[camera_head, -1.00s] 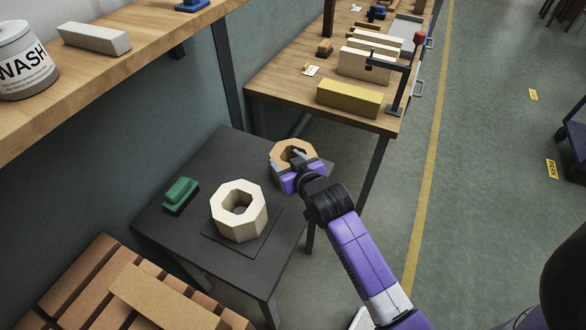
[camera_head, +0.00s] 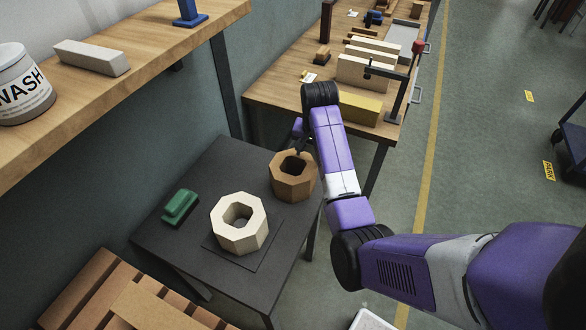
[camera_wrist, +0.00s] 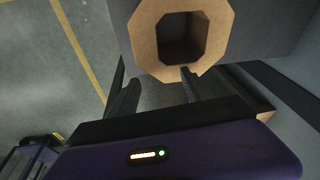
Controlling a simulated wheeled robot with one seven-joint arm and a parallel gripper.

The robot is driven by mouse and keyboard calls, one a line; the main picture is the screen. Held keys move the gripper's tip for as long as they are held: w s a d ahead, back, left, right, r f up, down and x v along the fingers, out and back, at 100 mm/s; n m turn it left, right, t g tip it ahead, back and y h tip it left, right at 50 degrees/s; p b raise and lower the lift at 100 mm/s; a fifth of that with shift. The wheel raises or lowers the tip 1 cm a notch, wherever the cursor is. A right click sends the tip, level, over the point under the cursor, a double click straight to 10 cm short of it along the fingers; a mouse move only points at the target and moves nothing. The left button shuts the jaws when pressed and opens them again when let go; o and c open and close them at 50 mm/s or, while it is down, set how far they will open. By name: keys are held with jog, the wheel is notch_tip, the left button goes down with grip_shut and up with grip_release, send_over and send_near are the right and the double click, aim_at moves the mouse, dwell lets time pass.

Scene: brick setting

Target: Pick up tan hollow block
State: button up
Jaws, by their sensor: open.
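The tan hollow block (camera_head: 294,190) is an eight-sided brown block with an open hole, standing on the dark table's far right corner. In the wrist view its top face and dark hole (camera_wrist: 146,35) fill the upper middle. My gripper (camera_head: 302,147) is at the far side of the block, partly hidden behind my own arm. In the wrist view my gripper (camera_wrist: 156,82) is open, its two fingers pointing toward the block's near rim. The right fingertip appears close to that rim; I cannot tell if it touches. Nothing is between the fingers.
A cream hollow block (camera_head: 239,238) stands on a dark mat (camera_head: 262,250) beside the tan one. A wooden workbench (camera_head: 262,92) with a yellow block (camera_head: 359,107) rises behind. A wooden shelf (camera_head: 130,65) overhangs the left.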

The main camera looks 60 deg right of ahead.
aim_at(308, 178)
jog(key=a, duration=0.1)
jog(key=s+a+m+g+y, duration=0.1)
jog(key=a+y, duration=0.1)
jog(key=shift+s+a+m+g, duration=0.25)
jog(key=shift+s+m+g, duration=0.05)
jog(key=shift+a+f, duration=0.1)
jog(key=shift+f, duration=0.1)
jog(key=shift+s+a+f+p, duration=0.15)
jog(key=shift+f+p, duration=0.2)
jog(key=shift+f, duration=1.55)
jog(key=shift+s+a+f+p, duration=0.1)
jog(key=shift+f+p, duration=0.25)
jog(key=shift+f, duration=1.5)
grip_shut()
jog(key=shift+d, duration=0.1)
jog(key=shift+w+r, duration=0.15)
